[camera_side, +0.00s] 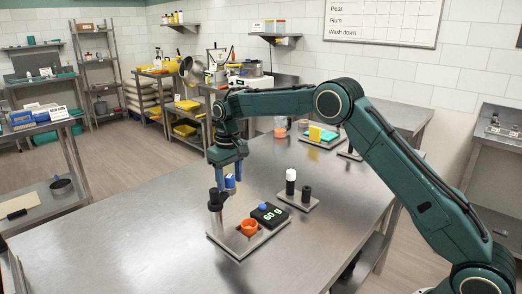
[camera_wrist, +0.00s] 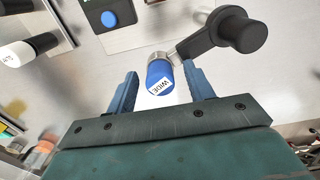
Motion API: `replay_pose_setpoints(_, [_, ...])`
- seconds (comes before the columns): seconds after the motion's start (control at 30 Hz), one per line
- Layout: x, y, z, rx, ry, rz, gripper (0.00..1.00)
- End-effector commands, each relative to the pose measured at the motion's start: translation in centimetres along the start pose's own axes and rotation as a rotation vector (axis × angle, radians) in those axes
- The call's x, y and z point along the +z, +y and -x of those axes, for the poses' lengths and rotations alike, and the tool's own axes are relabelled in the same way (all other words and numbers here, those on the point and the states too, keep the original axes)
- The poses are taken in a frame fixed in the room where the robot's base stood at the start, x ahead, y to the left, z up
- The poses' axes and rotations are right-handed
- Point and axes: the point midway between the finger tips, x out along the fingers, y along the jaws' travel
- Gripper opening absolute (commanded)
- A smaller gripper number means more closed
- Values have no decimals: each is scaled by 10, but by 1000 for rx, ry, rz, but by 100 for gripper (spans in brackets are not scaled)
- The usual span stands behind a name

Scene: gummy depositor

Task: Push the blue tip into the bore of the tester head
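The blue tip (camera_wrist: 158,82), with a white label reading "WIDE", is between my fingers in the wrist view. It also shows in the side view (camera_side: 230,182). The silver collar (camera_wrist: 160,57) of the tester head meets the tip's far end; how deep the tip sits in the bore is hidden. A black arm joins the collar to a black knob (camera_wrist: 238,30), seen in the side view atop a post (camera_side: 217,197). My gripper (camera_wrist: 160,88) is open around the tip, with a visible gap on each side. It also shows in the side view (camera_side: 230,184).
The steel table's left front is clear.

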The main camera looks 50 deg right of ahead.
Motion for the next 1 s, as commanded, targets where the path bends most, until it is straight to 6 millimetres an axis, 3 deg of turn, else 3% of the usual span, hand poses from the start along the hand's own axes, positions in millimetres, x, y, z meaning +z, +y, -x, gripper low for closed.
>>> replay_pose_setpoints(0.53, [-1,0,11,0,3,0,53])
replay_pose_setpoints(0.77, [-1,0,39,0,4,0,53])
replay_pose_setpoints(1.0, [-1,0,78,0,4,0,53])
